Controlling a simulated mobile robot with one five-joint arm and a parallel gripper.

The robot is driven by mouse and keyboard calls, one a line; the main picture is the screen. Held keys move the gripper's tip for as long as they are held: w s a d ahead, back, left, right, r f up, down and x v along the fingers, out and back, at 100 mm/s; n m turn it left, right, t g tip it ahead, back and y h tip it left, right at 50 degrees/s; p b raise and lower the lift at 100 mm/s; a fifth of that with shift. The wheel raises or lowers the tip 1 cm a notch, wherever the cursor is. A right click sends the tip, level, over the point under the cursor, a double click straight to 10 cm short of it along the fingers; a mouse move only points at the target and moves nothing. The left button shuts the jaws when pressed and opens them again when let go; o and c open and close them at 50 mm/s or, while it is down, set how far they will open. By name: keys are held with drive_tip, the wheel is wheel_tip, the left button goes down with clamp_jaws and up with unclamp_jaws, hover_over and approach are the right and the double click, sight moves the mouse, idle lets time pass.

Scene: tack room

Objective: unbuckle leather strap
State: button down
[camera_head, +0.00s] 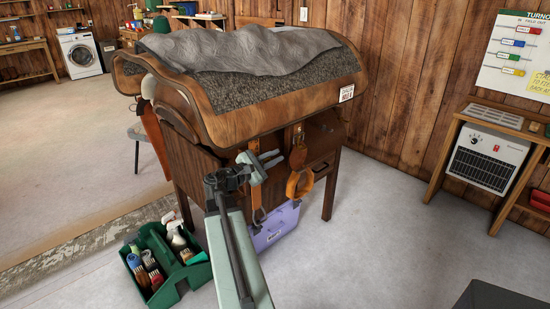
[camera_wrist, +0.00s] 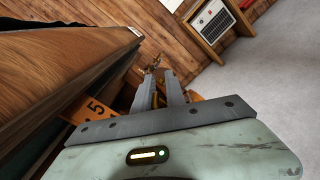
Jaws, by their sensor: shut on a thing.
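A brown leather saddle (camera_head: 240,105) with a grey cover sits on a wooden stand (camera_head: 200,160). Two orange-brown leather straps hang from its near side, a left strap (camera_head: 257,196) and a right strap (camera_head: 299,160) that ends in a loop. My gripper (camera_head: 264,162) is at the left strap, just below the saddle's edge. In the wrist view my fingers (camera_wrist: 163,88) are close together on a narrow brown piece of the strap, mostly hidden between them. A brassy metal piece (camera_wrist: 155,64) shows just beyond the fingertips. An orange piece marked 5 (camera_wrist: 95,108) shows left of the fingers.
A green caddy (camera_head: 165,265) with bottles and brushes stands on the floor at lower left. A purple box (camera_head: 275,228) is under the stand. The floor at centre right is clear.

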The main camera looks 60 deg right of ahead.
drive_tip(key=shift+w+r+n, duration=0.2)
drive_tip(key=shift+w+n, duration=0.2)
drive_tip(key=c, duration=1.6)
unclamp_jaws()
drive_tip(key=shift+o, duration=0.2)
drive_tip(key=shift+s+f, duration=0.1)
drive_tip(key=shift+s, duration=0.05)
drive_tip(key=v, duration=0.7)
drive_tip(key=shift+a, duration=0.35)
